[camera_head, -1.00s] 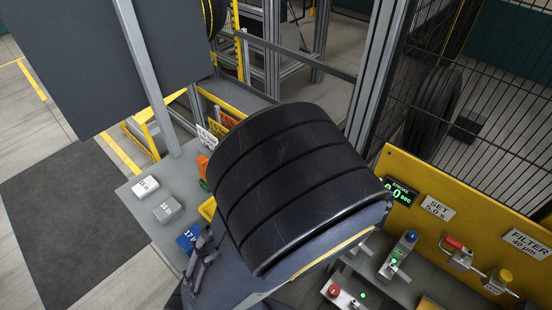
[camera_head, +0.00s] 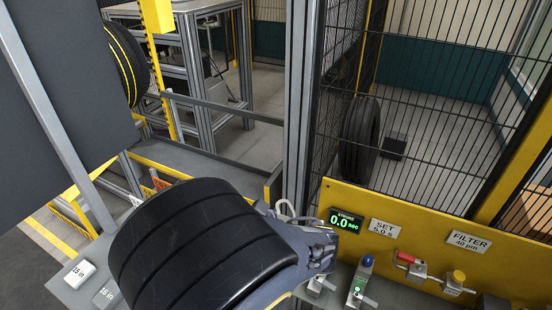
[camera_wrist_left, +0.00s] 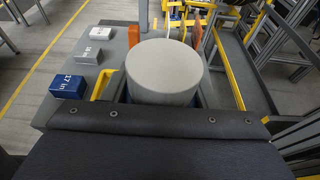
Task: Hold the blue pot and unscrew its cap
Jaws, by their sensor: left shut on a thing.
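A blue-topped fitting (camera_head: 366,262) with a green light stands upright on the bench in the head view, right of centre. I cannot tell whether it is the blue pot, and no separate cap can be made out. A jointed dark grey mechanism (camera_head: 320,250), seemingly my left gripper, shows at the right of a large black ribbed cylinder (camera_head: 205,250). It is left of the blue-topped fitting, apart from it in the picture. Its fingertips and anything between them are hidden. No fingers show in the left wrist view. My right gripper is not in view.
The left wrist view shows a grey drum (camera_wrist_left: 164,70) beside a blue 17 in block (camera_wrist_left: 70,87). A yellow panel (camera_head: 350,195) carries the display; a red-handled fitting (camera_head: 408,262) and a yellow-capped one (camera_head: 457,278) are to the right. A metal post (camera_head: 297,110) stands behind.

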